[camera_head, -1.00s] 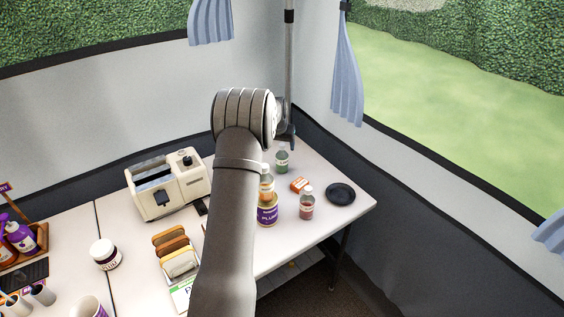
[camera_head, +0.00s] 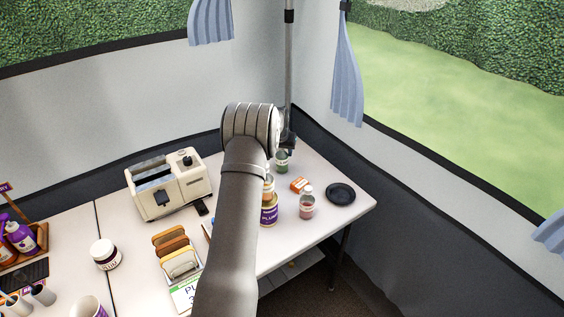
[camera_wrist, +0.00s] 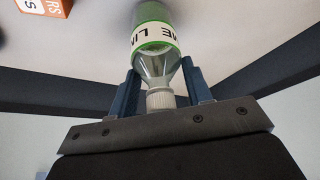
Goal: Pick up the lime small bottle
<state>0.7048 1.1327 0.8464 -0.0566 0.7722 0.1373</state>
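The lime small bottle (camera_head: 282,161) stands upright at the back of the table in the head view, with a green label and its top hidden by my gripper (camera_head: 288,146). In the wrist view the bottle (camera_wrist: 156,70) shows a clear shoulder, a white cap and a white-and-green label reading part of "LIME". My gripper (camera_wrist: 160,68) has its blue fingers spread on both sides of the bottle's neck and shoulder. Space shows between the fingers and the neck, so it looks open. Contact at the fingertips is hard to tell.
An orange box (camera_head: 299,185) lies close in front of the bottle. A pink-red bottle (camera_head: 307,204), a plum jar (camera_head: 269,210) and a black dish (camera_head: 341,193) stand nearby. A toaster (camera_head: 170,184) is to the left. The tent wall and a pole (camera_head: 289,60) are just behind.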

